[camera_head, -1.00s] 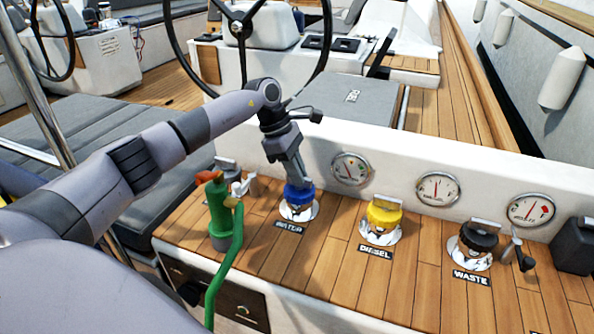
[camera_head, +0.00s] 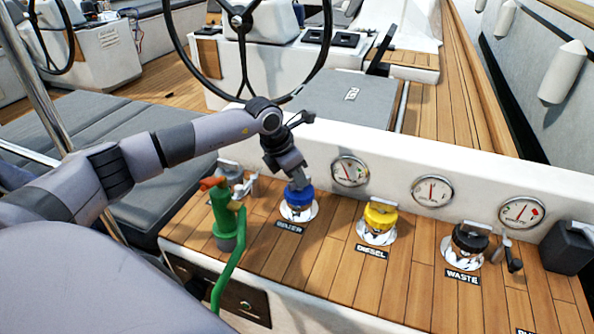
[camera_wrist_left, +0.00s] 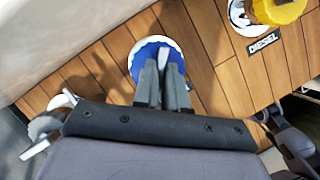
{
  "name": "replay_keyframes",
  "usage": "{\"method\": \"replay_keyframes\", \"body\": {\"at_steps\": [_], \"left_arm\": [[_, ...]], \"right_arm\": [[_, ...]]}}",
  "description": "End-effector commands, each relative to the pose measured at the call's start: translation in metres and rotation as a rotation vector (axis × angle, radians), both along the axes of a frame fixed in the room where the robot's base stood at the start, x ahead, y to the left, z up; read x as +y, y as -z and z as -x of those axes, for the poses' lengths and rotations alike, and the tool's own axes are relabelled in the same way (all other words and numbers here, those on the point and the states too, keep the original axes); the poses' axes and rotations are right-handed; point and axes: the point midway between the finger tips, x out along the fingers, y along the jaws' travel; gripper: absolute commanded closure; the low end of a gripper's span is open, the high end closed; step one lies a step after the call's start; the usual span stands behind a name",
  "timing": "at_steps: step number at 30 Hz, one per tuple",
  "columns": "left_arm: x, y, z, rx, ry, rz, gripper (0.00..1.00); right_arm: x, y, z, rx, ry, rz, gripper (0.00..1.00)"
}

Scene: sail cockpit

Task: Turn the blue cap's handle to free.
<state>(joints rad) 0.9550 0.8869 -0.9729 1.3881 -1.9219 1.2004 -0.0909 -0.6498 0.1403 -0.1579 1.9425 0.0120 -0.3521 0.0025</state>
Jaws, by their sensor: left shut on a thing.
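The blue cap (camera_head: 298,196) sits on a round metal plate on the wooden deck, behind the WATER label (camera_head: 289,228). My left gripper (camera_head: 297,184) comes down onto it from above. In the left wrist view the blue cap (camera_wrist_left: 158,58) lies under the fingers of my left gripper (camera_wrist_left: 163,75). The fingers are close together over the cap's middle and shut on its handle, which they mostly hide. The handle's angle cannot be made out.
A green hose nozzle (camera_head: 224,220) stands close left of the blue cap. The yellow DIESEL cap (camera_head: 380,216) and black WASTE cap (camera_head: 470,240) are to the right. Gauges (camera_head: 350,171) line the white wall behind. A steering wheel (camera_head: 243,50) stands farther back.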

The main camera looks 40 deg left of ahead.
Motion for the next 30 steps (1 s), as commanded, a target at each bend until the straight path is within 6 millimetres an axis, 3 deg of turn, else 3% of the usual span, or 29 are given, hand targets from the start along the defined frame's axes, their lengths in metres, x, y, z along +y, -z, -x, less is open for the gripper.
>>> {"method": "replay_keyframes", "body": {"at_steps": [18, 30], "left_arm": [[-0.0041, 0.0005, 0.0001, -0.001, -0.536, 0.001, 1.00], [-0.0046, 0.0001, 0.0003, 0.001, -0.699, 0.002, 1.00]], "right_arm": [[0.0007, -0.0033, -0.0008, -0.004, 0.000, -0.002, 0.57], [0.0011, 0.0002, -0.0009, -0.003, 0.000, -0.004, 0.57]]}}
